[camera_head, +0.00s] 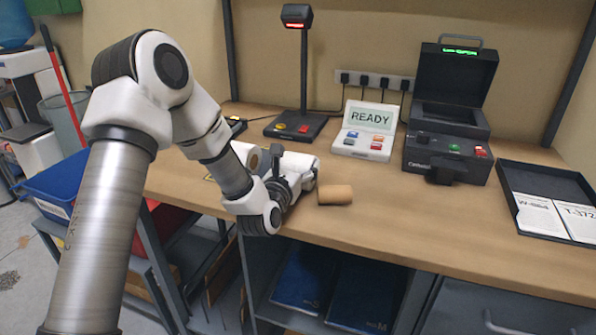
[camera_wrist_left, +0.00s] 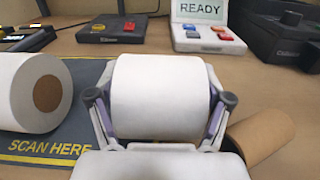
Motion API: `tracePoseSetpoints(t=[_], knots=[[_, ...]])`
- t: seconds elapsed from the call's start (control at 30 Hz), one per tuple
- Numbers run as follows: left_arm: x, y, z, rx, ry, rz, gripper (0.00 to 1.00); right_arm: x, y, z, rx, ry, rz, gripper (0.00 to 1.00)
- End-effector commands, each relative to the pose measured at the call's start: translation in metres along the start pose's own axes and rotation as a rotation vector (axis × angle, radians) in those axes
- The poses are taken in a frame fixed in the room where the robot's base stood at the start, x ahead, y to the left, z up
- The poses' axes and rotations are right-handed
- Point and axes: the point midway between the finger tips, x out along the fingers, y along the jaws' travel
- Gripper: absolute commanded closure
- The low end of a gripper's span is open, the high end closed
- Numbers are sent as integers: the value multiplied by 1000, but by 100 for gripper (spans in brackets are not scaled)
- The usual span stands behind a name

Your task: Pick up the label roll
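A white label roll (camera_wrist_left: 160,98) lies between the two fingers of my left gripper (camera_wrist_left: 158,100) in the left wrist view. The finger pads sit against both ends of the roll, with no clear gap. In the head view the left gripper (camera_head: 290,185) is low at the table, and this roll (camera_head: 302,164) shows partly behind it. I cannot tell whether the roll touches the table. A second white roll (camera_wrist_left: 22,95) with a brown core lies to the left on a dark "SCAN HERE" mat (camera_wrist_left: 50,147). My right gripper is not in view.
A brown cardboard tube (camera_head: 335,194) lies close right of the gripper. Behind stand a scanner post (camera_head: 304,70), a "READY" panel (camera_head: 365,130) and a black printer-like device (camera_head: 448,120). A dark tray (camera_head: 540,178) with cards is at the right. The front right table is clear.

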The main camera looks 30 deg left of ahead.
Motion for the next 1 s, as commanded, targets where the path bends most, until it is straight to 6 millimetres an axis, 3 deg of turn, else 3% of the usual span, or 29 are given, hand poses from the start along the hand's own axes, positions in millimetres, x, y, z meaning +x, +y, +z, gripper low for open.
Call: tracePoseSetpoints(t=[0.03, 0.07, 0.1, 0.37, 0.47, 0.8, 1.0], knots=[[0, 0, 0, 0, 1, 0, 60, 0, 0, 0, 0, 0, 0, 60], [0, 0, 0, 0, 1, 0, 71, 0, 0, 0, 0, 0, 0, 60], [0, 0, 0, 0, 1, 0, 72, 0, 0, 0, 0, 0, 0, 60], [0, 0, 2, 0, 0, 0, 72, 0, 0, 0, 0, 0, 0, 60], [0, 0, 16, -1, -5, 0, 72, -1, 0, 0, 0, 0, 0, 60], [0, 0, 91, 0, -5, 0, 72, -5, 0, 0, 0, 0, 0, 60], [0, 0, 101, 0, 0, 0, 72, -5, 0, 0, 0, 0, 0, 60]])
